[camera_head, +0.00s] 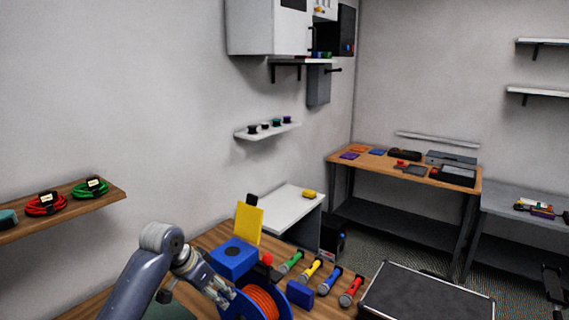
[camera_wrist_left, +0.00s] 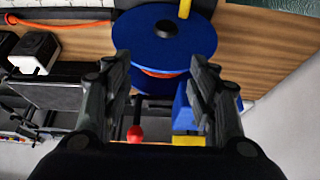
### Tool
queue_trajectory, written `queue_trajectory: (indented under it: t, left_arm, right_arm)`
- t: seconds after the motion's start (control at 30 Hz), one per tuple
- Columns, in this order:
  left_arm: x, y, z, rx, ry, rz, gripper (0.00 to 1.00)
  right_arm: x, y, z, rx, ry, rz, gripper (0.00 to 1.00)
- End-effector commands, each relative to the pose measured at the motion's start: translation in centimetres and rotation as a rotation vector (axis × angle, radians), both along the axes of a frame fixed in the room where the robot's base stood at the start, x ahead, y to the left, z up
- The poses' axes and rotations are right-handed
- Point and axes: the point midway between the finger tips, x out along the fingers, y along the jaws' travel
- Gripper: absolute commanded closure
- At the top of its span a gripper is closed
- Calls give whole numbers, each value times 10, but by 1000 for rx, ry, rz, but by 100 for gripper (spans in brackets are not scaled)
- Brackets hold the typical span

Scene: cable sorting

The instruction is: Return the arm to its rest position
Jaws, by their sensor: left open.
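My left gripper (camera_head: 222,295) reaches in from the lower left in the head view, over the wooden bench (camera_head: 215,238) and at the left side of a blue reel wound with orange cable (camera_head: 262,302). In the left wrist view the jaws (camera_wrist_left: 160,68) are spread apart with nothing held between them. The blue reel (camera_wrist_left: 165,38) shows beyond and between the fingertips there; whether they touch it I cannot tell. My right gripper is in neither view.
A blue box (camera_head: 233,258), a yellow panel (camera_head: 249,223) and a red knob (camera_head: 267,258) stand close to the gripper. Several coloured-handled tools (camera_head: 311,272) lie right of it. A shelf with coiled cables (camera_head: 68,207) is at left; bare wall lies above the arm.

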Motion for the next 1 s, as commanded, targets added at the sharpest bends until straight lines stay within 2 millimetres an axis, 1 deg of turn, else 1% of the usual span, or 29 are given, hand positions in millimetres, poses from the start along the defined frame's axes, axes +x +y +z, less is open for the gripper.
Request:
queue_trajectory:
  t: [0.03,0.1,0.17,0.2,0.27,0.3,0.37,0.43,0.57,0.6,0.67,0.7,0.8,0.9,1.0]
  left_arm:
    - [-18,-7,-24,0,14,3,47]
    - [-40,-12,-50,3,25,15,47]
    - [-61,-16,-71,3,34,28,47]
    - [-75,-17,-83,4,40,38,47]
    - [-96,-20,-100,5,48,55,47]
    - [-112,-21,-110,5,55,69,47]
    - [-134,-22,-124,5,62,90,47]
    - [-162,-21,-137,6,72,120,47]
    - [-214,-17,-156,8,90,181,47]
    - [-230,-14,-159,10,94,203,47]
    - [-254,-11,-163,14,101,236,47]
    - [-269,-7,-165,18,106,259,47]
    - [-300,1,-166,28,113,310,47]
    - [-325,8,-164,39,119,350,47]
    - [-345,15,-161,49,126,385,47]
  right_arm:
    - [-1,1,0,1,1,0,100]
    - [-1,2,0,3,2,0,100]
    - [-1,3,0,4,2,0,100]
    - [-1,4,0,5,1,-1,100]
    - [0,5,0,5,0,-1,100]
    - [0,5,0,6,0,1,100]
    - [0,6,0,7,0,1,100]
    - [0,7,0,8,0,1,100]
    - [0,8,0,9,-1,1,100]
    - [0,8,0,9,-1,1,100]
    - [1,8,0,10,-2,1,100]
    - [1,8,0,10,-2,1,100]
    - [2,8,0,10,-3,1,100]
    - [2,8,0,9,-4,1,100]
    - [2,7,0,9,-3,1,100]
